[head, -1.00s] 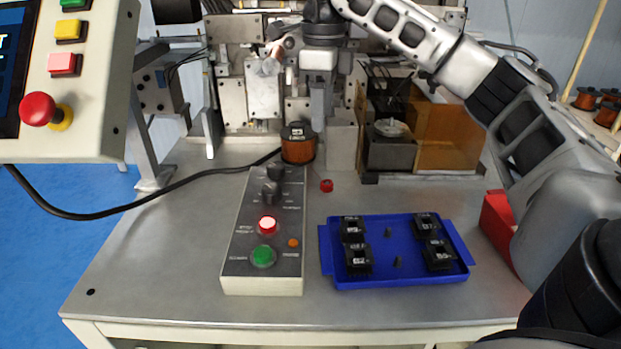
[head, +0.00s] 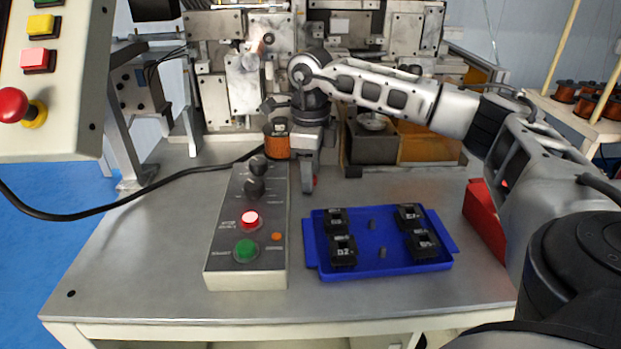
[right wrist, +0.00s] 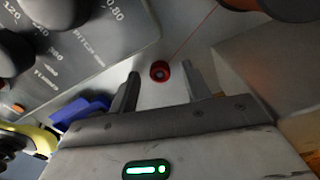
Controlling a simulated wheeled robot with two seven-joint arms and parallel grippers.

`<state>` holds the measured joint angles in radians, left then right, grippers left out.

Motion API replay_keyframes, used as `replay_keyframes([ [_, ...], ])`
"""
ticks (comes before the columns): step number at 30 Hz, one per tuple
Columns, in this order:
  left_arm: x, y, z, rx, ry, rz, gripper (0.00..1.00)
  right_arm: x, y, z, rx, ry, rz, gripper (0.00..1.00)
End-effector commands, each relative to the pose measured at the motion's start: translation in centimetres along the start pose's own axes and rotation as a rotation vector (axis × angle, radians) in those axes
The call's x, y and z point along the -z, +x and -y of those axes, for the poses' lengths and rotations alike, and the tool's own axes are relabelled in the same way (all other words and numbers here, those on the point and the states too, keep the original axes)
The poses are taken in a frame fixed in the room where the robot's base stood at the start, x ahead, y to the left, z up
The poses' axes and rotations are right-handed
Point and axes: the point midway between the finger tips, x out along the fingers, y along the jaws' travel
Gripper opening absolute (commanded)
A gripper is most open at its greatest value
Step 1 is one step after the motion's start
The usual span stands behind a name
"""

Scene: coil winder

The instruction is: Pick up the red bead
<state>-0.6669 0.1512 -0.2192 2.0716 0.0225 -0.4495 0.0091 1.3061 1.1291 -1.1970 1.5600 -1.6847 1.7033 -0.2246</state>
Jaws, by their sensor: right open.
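The red bead (right wrist: 160,71) shows in the right wrist view as a small red ring with a dark centre on the grey table. It lies between and just beyond the two fingertips of my right gripper (right wrist: 162,80), which is open and empty. In the head view the red bead (head: 314,181) is mostly hidden behind my right gripper (head: 308,188), which points down close to it. My left gripper is not in view.
The control box (head: 248,225) with knobs and buttons stands left of the bead. A copper spool (head: 276,146) sits behind it. A blue tray (head: 375,265) with several black parts lies in front, and a red bin (head: 488,222) at the right.

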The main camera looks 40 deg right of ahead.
Motion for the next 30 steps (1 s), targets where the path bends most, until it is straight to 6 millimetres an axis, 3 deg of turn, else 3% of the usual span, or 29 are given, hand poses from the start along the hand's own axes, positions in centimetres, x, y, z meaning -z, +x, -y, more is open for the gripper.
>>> replay_keyframes([
  [7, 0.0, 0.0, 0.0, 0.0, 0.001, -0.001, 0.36, 0.0, 0.2, 0.0, 0.001, 0.0, 0.001, 0.46],
  [12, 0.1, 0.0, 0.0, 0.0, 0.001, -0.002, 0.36, 0.0, 0.1, 0.0, 0.001, 0.0, 0.001, 0.01],
  [24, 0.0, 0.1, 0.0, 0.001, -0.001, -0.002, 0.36, -0.1, 0.0, 0.0, 0.001, 0.0, 0.001, 0.0],
  [30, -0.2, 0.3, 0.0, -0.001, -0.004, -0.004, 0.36, -0.1, -1.6, 0.0, 0.002, 0.0, 0.005, 0.0],
])
